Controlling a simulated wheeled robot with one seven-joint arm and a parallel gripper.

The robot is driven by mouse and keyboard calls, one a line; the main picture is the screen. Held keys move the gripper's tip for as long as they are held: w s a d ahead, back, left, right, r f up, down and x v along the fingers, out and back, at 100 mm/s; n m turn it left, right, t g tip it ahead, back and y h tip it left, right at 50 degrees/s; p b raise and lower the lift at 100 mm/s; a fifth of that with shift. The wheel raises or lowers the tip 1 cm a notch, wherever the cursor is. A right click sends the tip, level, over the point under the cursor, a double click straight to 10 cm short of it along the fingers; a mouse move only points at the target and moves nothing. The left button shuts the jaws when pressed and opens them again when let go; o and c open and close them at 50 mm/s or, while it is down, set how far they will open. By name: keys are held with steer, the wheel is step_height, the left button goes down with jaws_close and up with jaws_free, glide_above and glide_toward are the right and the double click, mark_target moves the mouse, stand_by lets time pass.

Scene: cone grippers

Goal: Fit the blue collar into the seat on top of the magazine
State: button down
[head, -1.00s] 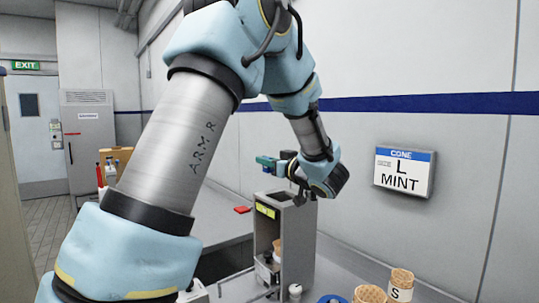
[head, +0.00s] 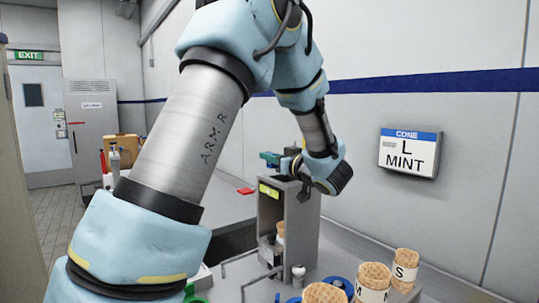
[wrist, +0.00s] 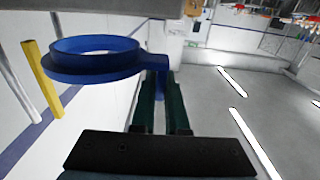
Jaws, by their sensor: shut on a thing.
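The blue collar (wrist: 95,60) is a ring with a short tab, seen in the wrist view. My gripper (wrist: 160,85) is shut on the tab between its dark green fingers, and the ring sticks out to the left. In the head view my gripper (head: 270,158) is just above the top of the magazine (head: 298,228), a tall grey box with a yellow-green label and an open front. The wrist and fingers hide most of the magazine's top, so the seat does not show clearly. I cannot tell whether the collar touches it.
Several waffle cones (head: 375,278) stand at the front right. Another blue ring (head: 340,283) and a green ring (head: 196,297) are near the front edge. A sign (head: 408,153) reading L MINT hangs on the wall.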

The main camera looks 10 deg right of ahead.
steer(key=shift+f, duration=0.7)
steer(key=shift+f+b, duration=0.85)
steer(key=shift+f, duration=0.35)
stand_by(1.4)
steer(key=c, duration=0.8)
jaws_free()
steer(key=shift+c, duration=0.2)
steer(key=b+v, duration=0.3)
steer(key=v, duration=0.7)
steer(key=shift+s+d, duration=0.2)
steer(key=shift+s, duration=0.15)
